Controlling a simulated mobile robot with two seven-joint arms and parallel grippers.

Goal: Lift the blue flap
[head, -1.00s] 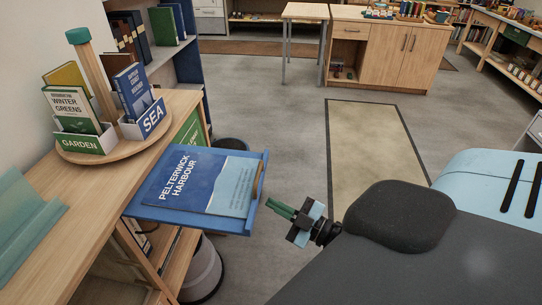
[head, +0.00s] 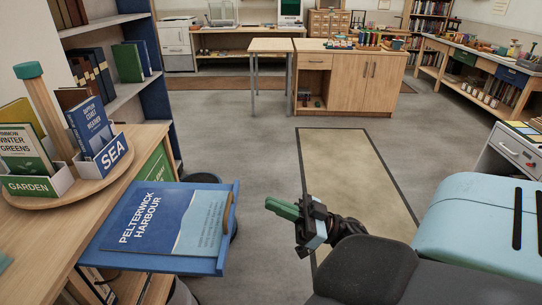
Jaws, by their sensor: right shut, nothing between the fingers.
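The blue flap (head: 100,262) juts out from the side of the wooden shelf unit at the lower left, lying roughly flat. A blue booklet reading "PELTERWICK HARBOUR" (head: 160,220) lies on it, and a narrow wooden strip (head: 227,212) runs near its right edge. My right gripper (head: 268,204), with green fingers, is to the right of the flap, apart from it. Its fingers are shut and empty, pointing left towards the flap's outer edge. My left gripper is not in view.
A round wooden stand (head: 92,188) with GARDEN and SEA book boxes sits on the shelf top beside the flap. Dark bins partly show under and behind the flap. Open grey floor and a beige mat (head: 350,175) lie beyond my right gripper.

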